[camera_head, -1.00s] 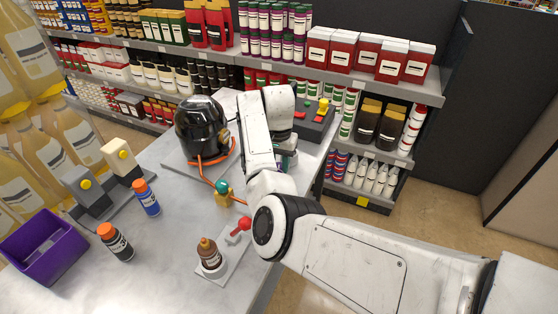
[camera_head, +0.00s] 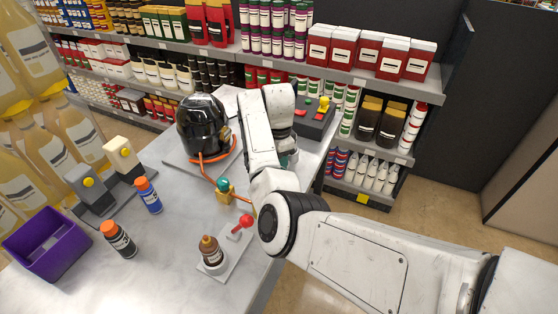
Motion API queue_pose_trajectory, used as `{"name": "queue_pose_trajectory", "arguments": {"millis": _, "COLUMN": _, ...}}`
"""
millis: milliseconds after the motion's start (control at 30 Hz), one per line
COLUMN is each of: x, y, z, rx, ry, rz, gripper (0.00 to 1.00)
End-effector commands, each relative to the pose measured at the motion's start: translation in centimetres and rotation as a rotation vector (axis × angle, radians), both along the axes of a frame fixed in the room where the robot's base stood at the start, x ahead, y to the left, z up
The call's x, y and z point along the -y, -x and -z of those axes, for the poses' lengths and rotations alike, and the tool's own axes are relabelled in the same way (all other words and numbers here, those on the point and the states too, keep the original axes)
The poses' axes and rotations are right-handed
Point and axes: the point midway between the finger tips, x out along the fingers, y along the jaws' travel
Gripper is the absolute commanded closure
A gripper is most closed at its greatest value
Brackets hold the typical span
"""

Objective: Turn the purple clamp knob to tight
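I cannot make out a purple clamp knob; my white arm covers part of the table's right side, and the knob may be behind it. A black domed vessel (camera_head: 203,123) with an orange hose stands on a grey plate at the back of the table. The hose runs forward to a small brass and teal valve (camera_head: 224,190). My gripper's fingers are hidden behind my arm.
A purple bin (camera_head: 47,245), an orange-capped dark bottle (camera_head: 118,238) and a blue bottle (camera_head: 148,196) stand at left. A brown bottle (camera_head: 211,252) and red-knobbed lever (camera_head: 245,221) are on a front plate. A control box (camera_head: 314,117) stands at back right. The table's middle is clear.

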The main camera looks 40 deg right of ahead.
Motion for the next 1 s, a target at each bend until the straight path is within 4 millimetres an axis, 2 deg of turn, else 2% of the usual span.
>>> {"name": "queue_pose_trajectory", "arguments": {"millis": 300, "x": 0.01, "y": -0.12, "z": -0.15, "rx": 0.002, "ry": 0.002, "rz": 0.073, "gripper": 0.97}}
{"name": "queue_pose_trajectory", "arguments": {"millis": 700, "x": 0.02, "y": -0.14, "z": -0.17, "rx": 0.004, "ry": 0.001, "rz": 0.079, "gripper": 0.97}}
{"name": "queue_pose_trajectory", "arguments": {"millis": 733, "x": 0.02, "y": -0.14, "z": -0.17, "rx": 0.004, "ry": 0.001, "rz": 0.079, "gripper": 0.66}}
{"name": "queue_pose_trajectory", "arguments": {"millis": 1000, "x": 0.02, "y": -0.08, "z": -0.09, "rx": 0.002, "ry": 0.001, "rz": 0.078, "gripper": 0.41}}
